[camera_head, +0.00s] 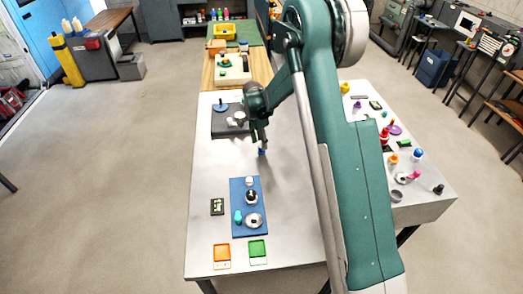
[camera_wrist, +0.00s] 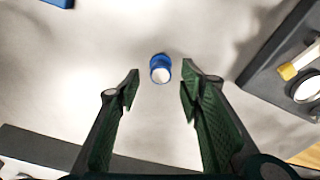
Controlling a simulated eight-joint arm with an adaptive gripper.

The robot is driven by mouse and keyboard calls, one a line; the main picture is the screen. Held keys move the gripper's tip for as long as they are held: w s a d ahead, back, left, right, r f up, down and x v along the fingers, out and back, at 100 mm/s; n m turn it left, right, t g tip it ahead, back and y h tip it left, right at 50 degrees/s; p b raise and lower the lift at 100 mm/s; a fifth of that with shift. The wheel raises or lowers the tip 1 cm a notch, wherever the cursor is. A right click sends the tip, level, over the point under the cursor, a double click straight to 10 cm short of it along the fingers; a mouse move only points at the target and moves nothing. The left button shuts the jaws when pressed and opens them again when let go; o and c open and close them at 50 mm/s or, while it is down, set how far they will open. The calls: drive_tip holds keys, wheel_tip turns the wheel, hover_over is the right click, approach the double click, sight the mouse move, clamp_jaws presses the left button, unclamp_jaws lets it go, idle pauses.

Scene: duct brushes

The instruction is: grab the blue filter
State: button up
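The blue filter (camera_wrist: 160,68) is a small blue cylinder with a pale round end. It stands on the bare metal tabletop, just beyond my fingertips in the wrist view. My gripper (camera_wrist: 160,85) is open, with one green finger on each side of the filter's line and nothing between them. In the head view my gripper (camera_head: 261,141) points down over the middle of the table, and the blue filter (camera_head: 262,152) shows just below its tips. The gap between the fingers looks wider than the filter.
A dark tray (camera_head: 222,130) with parts lies left of my gripper; its edge also shows in the wrist view (camera_wrist: 262,82). A blue mat (camera_head: 237,188) with several parts lies nearer. Orange (camera_head: 221,251) and green (camera_head: 257,247) trays sit at the front edge. Many small items stand at the right.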

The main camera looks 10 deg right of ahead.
drive_tip(key=shift+w+d+f, duration=0.1)
drive_tip(key=shift+f, duration=0.85)
drive_tip(key=shift+w+d+f, duration=0.1)
drive_tip(key=shift+f, duration=0.85)
drive_tip(key=shift+c, duration=0.2)
drive_tip(key=c, duration=0.9)
